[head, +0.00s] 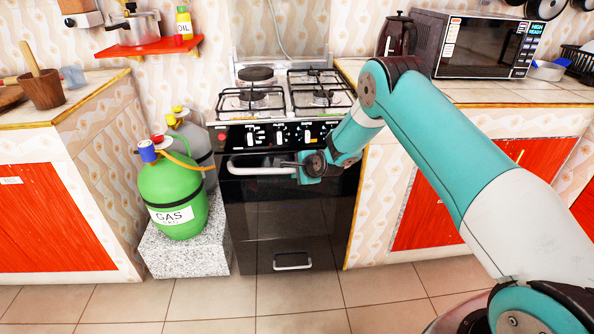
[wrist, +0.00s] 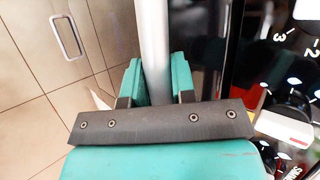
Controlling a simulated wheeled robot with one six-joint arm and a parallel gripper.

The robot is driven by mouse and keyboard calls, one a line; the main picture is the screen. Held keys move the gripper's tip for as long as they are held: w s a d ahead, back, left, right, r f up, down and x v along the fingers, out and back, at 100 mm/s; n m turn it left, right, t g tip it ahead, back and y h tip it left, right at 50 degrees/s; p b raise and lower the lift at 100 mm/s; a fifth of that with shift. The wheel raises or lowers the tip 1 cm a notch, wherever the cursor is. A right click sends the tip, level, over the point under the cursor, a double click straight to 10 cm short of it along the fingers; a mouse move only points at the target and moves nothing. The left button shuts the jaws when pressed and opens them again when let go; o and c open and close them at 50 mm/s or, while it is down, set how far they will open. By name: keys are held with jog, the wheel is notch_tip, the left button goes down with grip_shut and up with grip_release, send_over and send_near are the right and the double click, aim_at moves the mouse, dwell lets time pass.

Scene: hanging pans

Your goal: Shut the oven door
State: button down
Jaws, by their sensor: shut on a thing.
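The black oven door (head: 285,215) is on the front of the stove, below the knob panel. It stands upright and looks shut or nearly shut; I cannot tell whether a small gap remains at its top. Its pale bar handle (head: 258,170) runs across the top of the door. My gripper (head: 303,170) is at the right part of this handle. In the wrist view, the handle (wrist: 155,35) passes between the two teal fingers of my gripper (wrist: 157,80), which are shut on it. My gripper and wrist hide the handle's right end.
The knob panel (head: 272,135) and the hob with grates (head: 322,90) are just above. A green gas bottle (head: 172,190) stands on a stone block (head: 190,250) to the left. A counter with red doors (head: 450,205) is to the right. Floor in front is clear.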

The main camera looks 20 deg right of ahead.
jog(key=c, duration=1)
grip_release()
jog(key=shift+w+d+r, duration=0.3)
jog(key=shift+w+r, duration=0.05)
jog(key=shift+w, duration=0.05)
jog(key=shift+s+a+f, duration=0.1)
jog(key=v, duration=1.7)
jog(key=shift+s+a+p, duration=0.1)
jog(key=shift+s+p, duration=0.2)
